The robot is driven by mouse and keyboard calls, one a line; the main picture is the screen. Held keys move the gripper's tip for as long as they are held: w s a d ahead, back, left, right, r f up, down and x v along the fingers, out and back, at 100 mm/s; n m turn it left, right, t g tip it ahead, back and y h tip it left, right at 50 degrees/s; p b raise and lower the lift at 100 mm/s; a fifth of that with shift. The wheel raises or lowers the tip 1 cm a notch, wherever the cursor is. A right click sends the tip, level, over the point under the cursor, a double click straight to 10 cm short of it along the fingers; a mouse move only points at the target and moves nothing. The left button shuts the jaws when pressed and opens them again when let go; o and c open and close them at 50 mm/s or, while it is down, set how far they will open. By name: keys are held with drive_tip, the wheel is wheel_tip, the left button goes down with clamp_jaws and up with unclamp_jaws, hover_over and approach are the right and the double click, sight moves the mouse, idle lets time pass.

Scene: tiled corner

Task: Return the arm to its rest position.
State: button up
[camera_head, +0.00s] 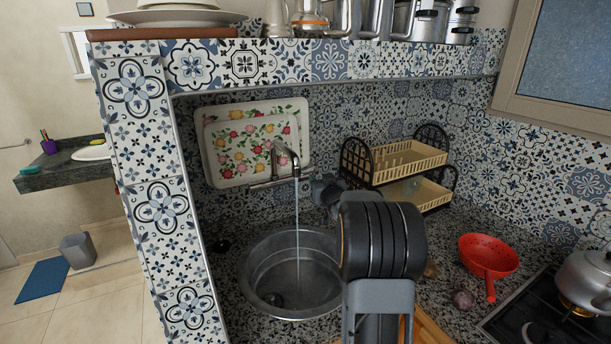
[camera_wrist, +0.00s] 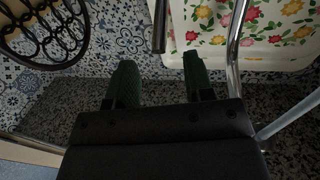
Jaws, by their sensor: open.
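My arm (camera_head: 382,240), dark and ringed, rises in front of the counter just right of the sink in the head view. My gripper (camera_wrist: 158,62) shows in the wrist view with two dark green fingers spread apart. I see nothing held between them. In the head view the gripper end is mostly hidden behind my arm, near the tap and the dish rack. In the wrist view, chrome tubing and the flowered tray (camera_wrist: 268,35) lie beyond the fingers, and the black rack side (camera_wrist: 42,30) is at upper left.
Water runs from the tap (camera_head: 283,160) into the round sink (camera_head: 262,305). The flowered tray leans behind it. A tiled pillar (camera_head: 150,200) bounds the left.

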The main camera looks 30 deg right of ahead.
idle(0.5)
drive_tip(key=s+f+m+g, duration=0.1)
drive_tip(key=s+f+g, duration=0.65)
drive_tip(key=f, duration=0.25)
drive_tip(key=s+a+r+n+g+y, duration=0.2)
drive_tip(key=s+a, duration=0.9)
drive_tip(key=a, duration=0.3)
drive_tip(key=s+a+r+n+g+y, duration=0.1)
drive_tip(key=s+a+n+g+y, duration=0.1)
drive_tip(key=s+a, duration=0.9)
drive_tip(key=a+g, duration=0.1)
drive_tip(key=a, duration=0.1)
drive_tip(key=shift+a+r+y, duration=0.3)
drive_tip(key=shift+a+r, duration=0.05)
